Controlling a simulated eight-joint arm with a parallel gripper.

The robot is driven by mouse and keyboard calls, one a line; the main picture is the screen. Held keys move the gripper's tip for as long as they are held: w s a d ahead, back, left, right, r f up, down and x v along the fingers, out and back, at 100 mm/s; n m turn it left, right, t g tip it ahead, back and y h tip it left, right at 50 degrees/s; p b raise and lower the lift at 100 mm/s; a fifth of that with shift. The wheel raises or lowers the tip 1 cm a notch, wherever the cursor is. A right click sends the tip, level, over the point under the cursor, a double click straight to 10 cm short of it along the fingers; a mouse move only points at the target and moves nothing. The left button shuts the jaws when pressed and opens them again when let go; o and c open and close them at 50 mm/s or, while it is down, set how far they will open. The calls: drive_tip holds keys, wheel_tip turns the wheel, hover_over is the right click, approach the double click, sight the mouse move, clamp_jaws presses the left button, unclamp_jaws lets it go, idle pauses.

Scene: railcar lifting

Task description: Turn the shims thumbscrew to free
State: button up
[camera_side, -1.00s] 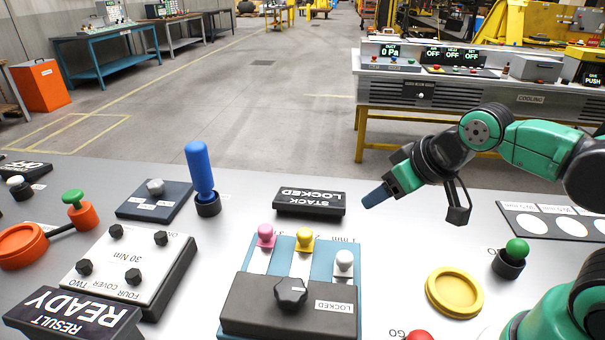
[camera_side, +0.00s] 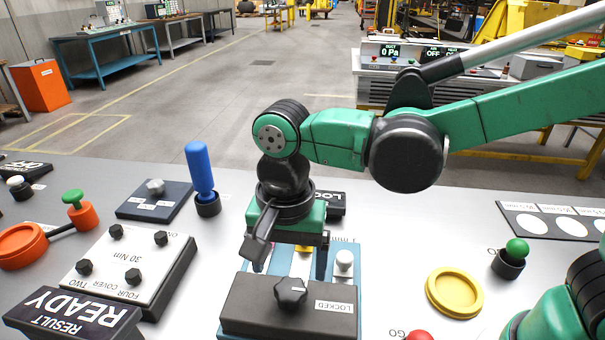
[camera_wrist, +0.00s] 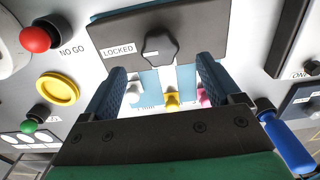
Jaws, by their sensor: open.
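The shims thumbscrew is a black lobed knob (camera_side: 291,291) on the dark block (camera_side: 255,300) of the blue shim fixture, beside a label reading LOCKED. In the wrist view the knob (camera_wrist: 160,46) lies ahead of and between the fingertips. My gripper (camera_side: 295,265) hangs over the back part of the fixture, behind the knob, pointing down. Its two fingers (camera_wrist: 162,75) are apart and empty. White (camera_wrist: 133,92), yellow (camera_wrist: 172,100) and pink (camera_wrist: 206,97) shim knobs show between the fingers. In the side view my gripper hides the pink one and part of the yellow one.
The STACK LOCKED sign (camera_side: 336,204) is partly hidden behind my gripper. A blue upright handle (camera_side: 200,170) and a cover plate with bolts (camera_side: 130,268) stand left. A yellow dish (camera_side: 454,292) and green knob (camera_side: 517,250) are right, with bare table between.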

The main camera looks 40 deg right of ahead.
sight(291, 289)
drive_tip(key=shift+f, duration=2.35)
clamp_jaws()
drive_tip(key=shift+n, duration=0.4)
drive_tip(key=n, duration=1.7)
